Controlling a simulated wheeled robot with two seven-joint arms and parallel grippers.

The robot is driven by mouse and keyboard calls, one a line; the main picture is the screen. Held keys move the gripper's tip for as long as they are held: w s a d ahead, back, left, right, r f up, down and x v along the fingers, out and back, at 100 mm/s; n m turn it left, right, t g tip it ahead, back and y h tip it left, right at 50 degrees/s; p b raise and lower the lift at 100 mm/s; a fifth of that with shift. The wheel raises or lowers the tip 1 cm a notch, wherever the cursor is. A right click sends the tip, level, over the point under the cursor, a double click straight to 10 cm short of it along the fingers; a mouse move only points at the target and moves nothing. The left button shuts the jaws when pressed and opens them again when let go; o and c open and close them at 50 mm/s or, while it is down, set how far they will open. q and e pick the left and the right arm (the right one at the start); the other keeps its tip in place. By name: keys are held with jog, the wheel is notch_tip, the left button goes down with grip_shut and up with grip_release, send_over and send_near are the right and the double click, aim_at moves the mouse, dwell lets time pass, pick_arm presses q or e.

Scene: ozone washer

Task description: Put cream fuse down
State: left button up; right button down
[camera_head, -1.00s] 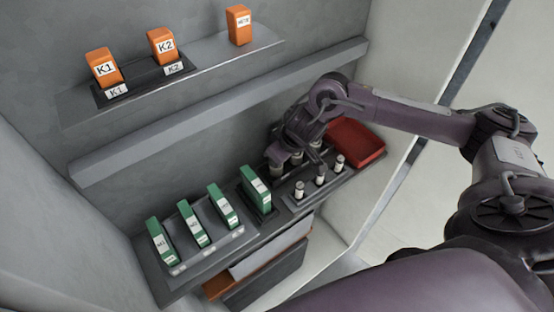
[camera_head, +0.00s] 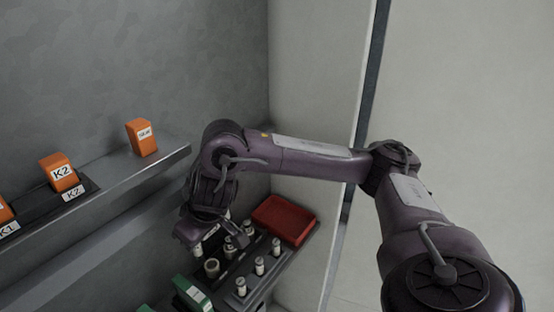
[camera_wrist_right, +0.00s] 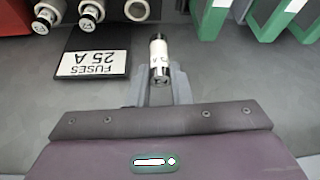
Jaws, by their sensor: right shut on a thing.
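A cream fuse (camera_wrist_right: 158,55) with a dark end cap stands out from between the fingertips of my right gripper (camera_wrist_right: 162,88) in the right wrist view. The gripper is shut on it. In the head view my right gripper (camera_head: 215,238) hangs over the left part of the fuse rack, below the end of the orange-block shelf. The held fuse cannot be told apart clearly there. Other cream fuses (camera_head: 259,266) stand upright in a row on the rack. My left gripper is not in view.
A red tray (camera_head: 284,220) lies behind the rack at the right. A "FUSES 25 A" plate (camera_wrist_right: 94,62) lies left of the held fuse. Green modules (camera_head: 193,294) stand at lower left. A shelf (camera_head: 150,170) with orange blocks (camera_head: 141,137) is at upper left.

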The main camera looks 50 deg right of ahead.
jog(key=shift+s+a+f+m+h+b, duration=0.3)
jog(key=shift+s+a+m+b, duration=0.15)
jog(key=shift+a+m, duration=0.2)
jog(key=shift+s+a+f+m+h+b, duration=0.15)
jog(key=shift+s+a+m+h+b, duration=0.2)
jog(key=shift+s+a+m, duration=0.25)
jog(key=shift+f, duration=0.1)
